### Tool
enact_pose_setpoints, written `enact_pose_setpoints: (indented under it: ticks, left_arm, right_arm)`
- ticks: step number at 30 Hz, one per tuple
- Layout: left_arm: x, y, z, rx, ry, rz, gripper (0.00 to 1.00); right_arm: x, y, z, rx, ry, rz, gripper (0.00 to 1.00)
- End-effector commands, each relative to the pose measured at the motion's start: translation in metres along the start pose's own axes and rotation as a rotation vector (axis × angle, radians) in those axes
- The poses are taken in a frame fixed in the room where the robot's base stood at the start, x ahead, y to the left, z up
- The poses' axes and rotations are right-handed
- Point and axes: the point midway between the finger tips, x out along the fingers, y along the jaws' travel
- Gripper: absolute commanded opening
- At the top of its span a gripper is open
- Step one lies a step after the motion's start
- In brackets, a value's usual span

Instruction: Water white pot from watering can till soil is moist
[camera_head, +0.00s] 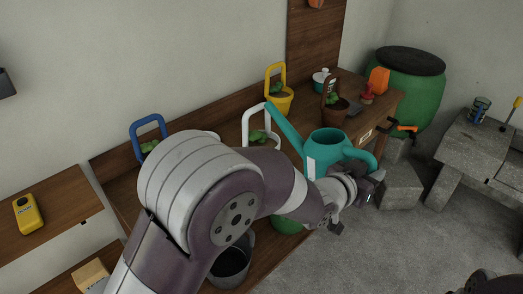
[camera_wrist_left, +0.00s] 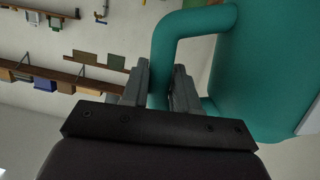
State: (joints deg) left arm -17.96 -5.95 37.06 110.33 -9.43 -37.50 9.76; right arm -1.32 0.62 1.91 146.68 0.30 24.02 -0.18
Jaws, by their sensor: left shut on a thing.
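The teal watering can (camera_head: 326,143) is held up at the bench by my left gripper (camera_head: 362,186). Its round top opening faces up, and its spout reaches left, the tip close to the white pot's arched handle (camera_head: 246,122). In the left wrist view my left gripper (camera_wrist_left: 160,88) is shut on the can's handle (camera_wrist_left: 166,52). The white pot holds a small green plant (camera_head: 258,137); my left arm hides most of the pot. I cannot tell whether its soil is moist or whether water flows. My right gripper is not clearly seen.
A yellow pot (camera_head: 281,101), a brown pot (camera_head: 335,111) and a blue-handled pot (camera_head: 149,127) stand along the wooden bench. A dark bucket (camera_head: 231,266) is below. A green barrel (camera_head: 410,78) and concrete blocks (camera_head: 401,187) are right; open floor lies in front.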

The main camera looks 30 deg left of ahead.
Motion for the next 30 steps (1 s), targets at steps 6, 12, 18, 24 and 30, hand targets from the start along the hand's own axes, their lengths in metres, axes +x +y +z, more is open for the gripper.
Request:
enact_pose_setpoints:
  ticks: [6,12,18,24,30]
  left_arm:
    - [0.000,0.000,-0.002,0.002,0.005,0.001,0.00]
    - [-0.001,0.000,-0.006,-0.005,0.005,0.003,0.00]
    - [-0.003,0.001,-0.012,-0.021,0.005,0.007,0.00]
    - [-0.004,0.001,-0.017,-0.039,0.004,0.011,0.00]
    - [-0.005,0.001,-0.023,-0.055,0.004,0.015,0.00]
  right_arm:
    - [0.000,0.000,0.000,0.000,0.000,0.000,0.43]
    - [-0.004,0.000,-0.001,0.000,0.000,0.000,0.43]
    - [-0.010,0.000,-0.001,0.000,0.000,0.000,0.43]
    - [-0.015,0.000,-0.002,0.000,0.000,0.000,0.43]
    - [-0.020,0.000,-0.002,0.000,0.000,0.000,0.43]
